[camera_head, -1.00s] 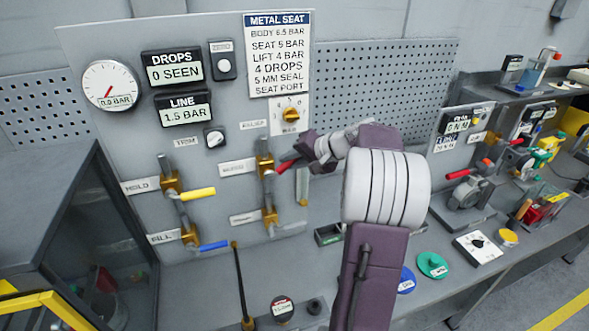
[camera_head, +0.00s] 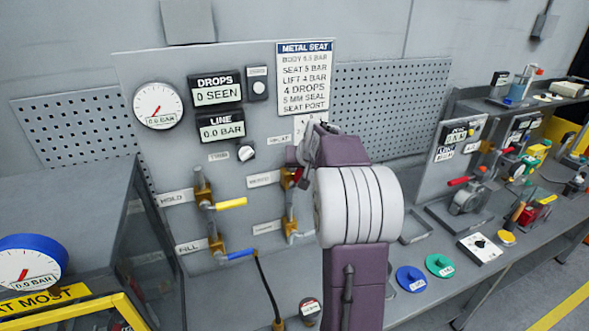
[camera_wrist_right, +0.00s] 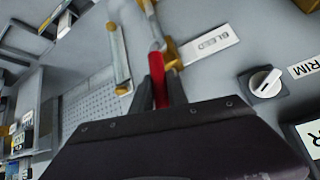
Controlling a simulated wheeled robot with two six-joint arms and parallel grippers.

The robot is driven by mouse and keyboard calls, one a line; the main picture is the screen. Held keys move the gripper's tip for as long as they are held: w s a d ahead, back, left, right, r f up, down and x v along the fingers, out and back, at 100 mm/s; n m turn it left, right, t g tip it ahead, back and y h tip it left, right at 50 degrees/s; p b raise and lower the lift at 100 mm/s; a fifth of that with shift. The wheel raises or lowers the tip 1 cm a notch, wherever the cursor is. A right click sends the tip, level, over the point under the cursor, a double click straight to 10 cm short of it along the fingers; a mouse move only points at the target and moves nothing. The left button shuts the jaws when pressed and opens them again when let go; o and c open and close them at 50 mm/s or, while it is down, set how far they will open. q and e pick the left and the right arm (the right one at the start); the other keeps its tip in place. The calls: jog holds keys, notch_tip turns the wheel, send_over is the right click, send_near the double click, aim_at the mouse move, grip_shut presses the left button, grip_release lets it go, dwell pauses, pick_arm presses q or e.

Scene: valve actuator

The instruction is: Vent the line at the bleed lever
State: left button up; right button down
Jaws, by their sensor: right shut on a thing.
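The red bleed lever (camera_wrist_right: 159,78) sits on a brass valve (camera_wrist_right: 170,48) beside the BLEED label (camera_wrist_right: 212,44). In the wrist view my right gripper (camera_wrist_right: 160,92) is shut on the lever, its dark fingers on either side. In the head view my right gripper (camera_head: 304,170) is at the same valve on the panel, and my wrist hides most of the lever. The line display (camera_head: 221,130) reads 0.0 BAR, and the drops display (camera_head: 215,91) reads 0 SEEN. The round panel gauge (camera_head: 158,106) reads about 0.0 BAR. My left gripper is not in view.
The yellow hold lever (camera_head: 231,203) and blue fill lever (camera_head: 241,254) are left of the bleed valve. The trim knob (camera_head: 246,153) is above. A blue-rimmed gauge (camera_head: 30,270) stands front left. Blue (camera_head: 411,278) and green (camera_head: 440,265) discs lie on the bench.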

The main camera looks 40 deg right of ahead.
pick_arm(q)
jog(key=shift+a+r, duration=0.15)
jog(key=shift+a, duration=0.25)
pick_arm(e)
jog(key=shift+a, duration=0.2)
jog(key=c, duration=1.3)
grip_release()
pick_arm(q)
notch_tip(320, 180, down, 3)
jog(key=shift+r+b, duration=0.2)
jog(key=shift+b, duration=1)
pick_arm(e)
jog(key=v, duration=0.9)
jog(key=shift+a, duration=0.15)
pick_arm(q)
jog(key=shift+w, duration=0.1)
pick_arm(e)
jog(key=shift+w, duration=0.15)
